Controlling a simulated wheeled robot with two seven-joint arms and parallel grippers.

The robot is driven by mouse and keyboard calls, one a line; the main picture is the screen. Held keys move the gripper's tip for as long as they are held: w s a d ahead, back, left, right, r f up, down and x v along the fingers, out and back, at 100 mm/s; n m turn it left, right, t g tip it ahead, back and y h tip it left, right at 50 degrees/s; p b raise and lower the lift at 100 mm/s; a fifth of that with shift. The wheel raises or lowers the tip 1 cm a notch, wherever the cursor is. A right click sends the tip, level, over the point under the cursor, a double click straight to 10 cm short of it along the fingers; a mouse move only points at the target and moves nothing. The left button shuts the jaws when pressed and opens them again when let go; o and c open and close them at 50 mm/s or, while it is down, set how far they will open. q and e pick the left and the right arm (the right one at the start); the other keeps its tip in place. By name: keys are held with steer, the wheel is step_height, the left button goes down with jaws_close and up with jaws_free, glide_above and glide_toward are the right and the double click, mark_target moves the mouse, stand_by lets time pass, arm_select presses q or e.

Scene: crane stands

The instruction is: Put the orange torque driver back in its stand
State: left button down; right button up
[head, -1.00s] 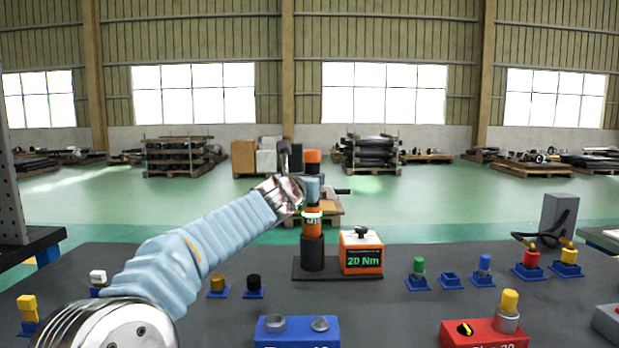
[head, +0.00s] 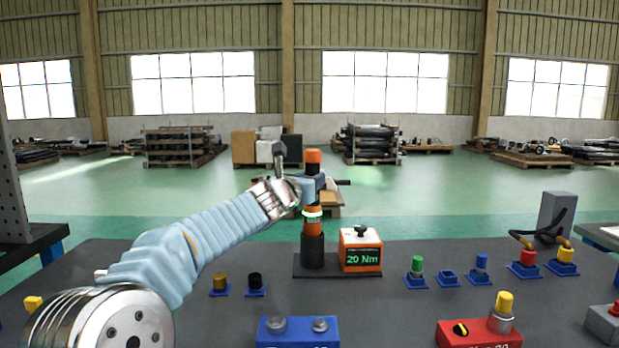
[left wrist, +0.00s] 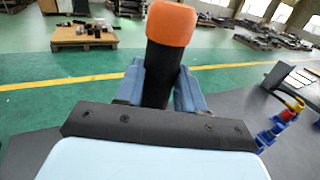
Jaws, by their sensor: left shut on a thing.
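The orange torque driver (head: 313,220) stands upright, with an orange cap, a black grip and a lit green ring. Its lower end meets the black cup of the stand (head: 313,250); how deep it sits I cannot tell. My left gripper (head: 312,190) is shut on the driver's black grip, just below the orange cap. In the left wrist view the driver (left wrist: 172,24) stands between my two blue-grey fingers (left wrist: 162,88). My right gripper is not in view.
An orange box reading 20 Nm (head: 361,252) stands right of the cup on the same base. Blue (head: 298,331) and red (head: 480,333) blocks lie at the front. Several small coloured plugs in blue holders stand on both sides. The dark table is clear between them.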

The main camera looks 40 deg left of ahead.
arm_select(q)
steer(key=shift+f+b, duration=1.3)
steer(key=shift+b, duration=0.25)
stand_by(1.6)
steer(key=c, duration=0.6)
jaws_free()
steer(key=shift+s, duration=0.1)
steer(key=shift+c, duration=0.2)
steer(key=shift+o, duration=0.2)
steer(key=shift+f, duration=0.25)
steer(key=shift+v, duration=2.45)
steer(key=shift+r, duration=0.1)
steer(key=p, duration=0.2)
glide_toward(309, 208)
steer(key=s+d+r, duration=0.2)
steer(key=s+r, duration=0.2)
steer(key=s, duration=0.3)
steer(key=shift+s+f, duration=0.1)
steer(key=shift+s, duration=0.6)
